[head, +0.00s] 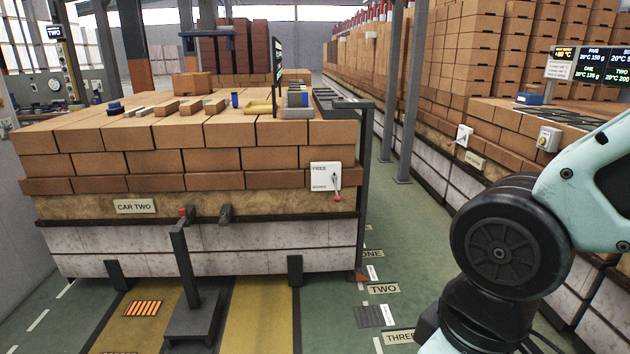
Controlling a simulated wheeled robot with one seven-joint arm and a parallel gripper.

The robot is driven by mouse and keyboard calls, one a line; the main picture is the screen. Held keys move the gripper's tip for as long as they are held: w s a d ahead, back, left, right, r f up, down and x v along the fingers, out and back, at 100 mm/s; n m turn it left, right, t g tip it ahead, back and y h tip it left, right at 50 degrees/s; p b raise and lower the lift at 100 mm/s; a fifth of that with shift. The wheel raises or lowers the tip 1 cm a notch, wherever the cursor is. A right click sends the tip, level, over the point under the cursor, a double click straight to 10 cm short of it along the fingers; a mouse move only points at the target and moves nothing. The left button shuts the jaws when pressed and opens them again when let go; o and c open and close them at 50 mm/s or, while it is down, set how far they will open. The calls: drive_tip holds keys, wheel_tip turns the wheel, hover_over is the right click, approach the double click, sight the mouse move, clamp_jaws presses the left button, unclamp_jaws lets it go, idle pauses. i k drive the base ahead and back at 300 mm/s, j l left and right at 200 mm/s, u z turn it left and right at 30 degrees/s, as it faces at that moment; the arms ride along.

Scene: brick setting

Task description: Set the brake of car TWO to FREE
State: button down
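Car TWO (135,206) is the brick-topped car in the left and middle of the head view, with a "CAR TWO" label on its side. A white brake plate (319,172) is fixed on the near face of its brickwork, at the right end. The plate reads FREE at its top; the smaller word at its bottom is too small to read surely. The brake lever (335,184) is at the plate's right edge, and its red knob (338,197) hangs down at the level of the lower word. My gripper is out of view; only my arm's links show at the right.
A dark metal post (366,190) stands just right of the plate. A low dark stand (186,270) with a red top is before the car. Floor labels, including TWO (383,289), lie right of the car. A long brick structure (510,135) with wall boxes runs along the right.

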sight(337, 198)
drive_tip(key=i, duration=1.45)
drive_tip(key=u, duration=0.05)
